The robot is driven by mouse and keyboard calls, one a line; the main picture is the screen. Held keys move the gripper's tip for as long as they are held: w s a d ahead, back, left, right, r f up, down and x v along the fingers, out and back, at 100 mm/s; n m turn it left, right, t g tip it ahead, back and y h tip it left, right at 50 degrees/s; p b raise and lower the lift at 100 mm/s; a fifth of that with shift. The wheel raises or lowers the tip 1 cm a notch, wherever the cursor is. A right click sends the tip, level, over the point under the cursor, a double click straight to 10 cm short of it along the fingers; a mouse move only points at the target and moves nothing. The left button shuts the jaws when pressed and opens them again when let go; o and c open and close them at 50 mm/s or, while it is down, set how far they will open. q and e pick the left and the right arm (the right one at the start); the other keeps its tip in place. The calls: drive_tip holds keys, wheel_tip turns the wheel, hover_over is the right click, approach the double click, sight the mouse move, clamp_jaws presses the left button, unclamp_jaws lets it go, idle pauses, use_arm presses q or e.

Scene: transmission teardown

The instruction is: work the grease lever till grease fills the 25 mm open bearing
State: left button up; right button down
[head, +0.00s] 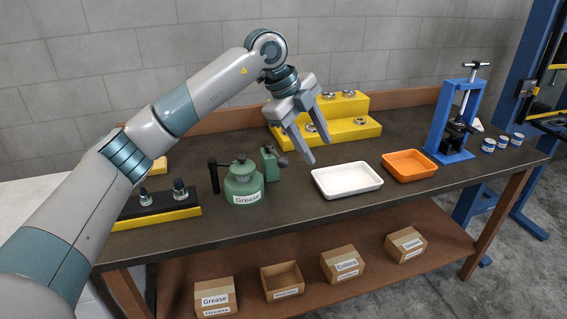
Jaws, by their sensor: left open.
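The green grease pot (243,186), labelled "Grease", stands on the dark workbench. A black upright handle (213,176) is at its left side, and a green block with a grey knob (271,163) is at its right. I cannot tell for sure which part is the grease lever. Several ring-shaped bearings (328,95) sit on the yellow stepped rack (372,131); I cannot tell which is the 25 mm open one, or see grease in any. My left gripper (320,151) is open and empty, above the bench in front of the rack, right of the pot. My right gripper is out of view.
A white tray (347,190) and an orange tray (410,176) lie right of the pot. A blue press (451,128) and several small tins (489,145) stand farther right. A black-and-yellow holder (155,216) is at left. Labelled boxes (215,287) are on the lower shelf.

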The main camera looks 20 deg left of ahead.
sight(283, 158)
use_arm(q)
drive_tip(key=a+r+n+y, duration=0.1)
drive_tip(key=a+r+y, duration=0.1)
drive_tip(key=a, duration=0.3)
drive_tip(key=w+a+r+n+y, duration=0.1)
drive_tip(key=a+r+n+y, duration=0.1)
drive_tip(key=a, duration=0.3)
drive_tip(key=shift+a+r+t, duration=0.15)
drive_tip(key=shift+r+t, duration=0.25)
drive_tip(key=shift+r, duration=0.4)
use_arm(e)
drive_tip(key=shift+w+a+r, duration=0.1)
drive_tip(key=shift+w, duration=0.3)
use_arm(q)
drive_tip(key=shift+w, duration=0.1)
drive_tip(key=shift+f, duration=0.15)
